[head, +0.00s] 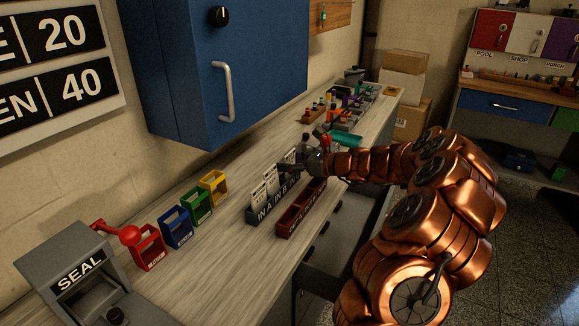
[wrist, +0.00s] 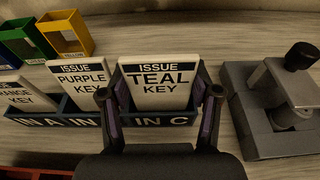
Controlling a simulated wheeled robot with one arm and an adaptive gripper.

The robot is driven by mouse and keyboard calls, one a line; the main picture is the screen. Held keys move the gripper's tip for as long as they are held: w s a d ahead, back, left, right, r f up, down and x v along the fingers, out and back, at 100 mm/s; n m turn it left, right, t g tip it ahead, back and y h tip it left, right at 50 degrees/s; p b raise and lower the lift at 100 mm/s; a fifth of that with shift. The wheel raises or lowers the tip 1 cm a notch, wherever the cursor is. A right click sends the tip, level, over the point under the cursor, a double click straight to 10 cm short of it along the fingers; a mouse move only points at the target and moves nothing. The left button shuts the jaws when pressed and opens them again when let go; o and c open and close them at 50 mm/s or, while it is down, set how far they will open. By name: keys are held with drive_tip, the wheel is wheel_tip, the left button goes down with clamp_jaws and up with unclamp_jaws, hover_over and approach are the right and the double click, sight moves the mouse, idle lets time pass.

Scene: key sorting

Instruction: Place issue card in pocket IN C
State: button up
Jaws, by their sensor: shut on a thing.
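The white issue card reading TEAL KEY (wrist: 158,88) has a dark top band and is upright between the two fingers of my gripper (wrist: 160,98), which is shut on its side edges. Its lower edge meets the front of pocket IN C (wrist: 165,121) of the dark blue rack (head: 262,216); I cannot tell how deep it sits. The PURPLE KEY card (wrist: 82,83) stands in the middle pocket and the ORANGE KEY card (wrist: 27,95) in IN A. In the head view my gripper (head: 297,163) is at the rack's far end and partly hides the teal card.
A dark red tray (head: 291,222) lies in front of the rack. Yellow (head: 214,187), green (head: 196,206), blue (head: 176,227) and red (head: 148,248) holders line the wall side. A grey device (wrist: 262,128) stands close to the right of my gripper. A blue cabinet (head: 235,60) hangs above.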

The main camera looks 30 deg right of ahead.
drive_tip(key=shift+f, duration=0.55)
drive_tip(key=shift+f, duration=0.4)
drive_tip(key=shift+s+a+f, duration=0.1)
drive_tip(key=shift+f, duration=0.3)
drive_tip(key=o, duration=0.6)
drive_tip(key=shift+f, duration=0.1)
drive_tip(key=shift+o, duration=0.5)
drive_tip(key=shift+f, duration=0.2)
drive_tip(key=shift+a, duration=0.1)
drive_tip(key=shift+s+d+r, duration=0.1)
drive_tip(key=shift+d+r, duration=0.1)
drive_tip(key=shift+r, duration=0.25)
drive_tip(key=v, duration=0.8)
drive_tip(key=r+v, duration=0.1)
drive_tip(key=v, duration=0.3)
drive_tip(key=shift+r, duration=0.1)
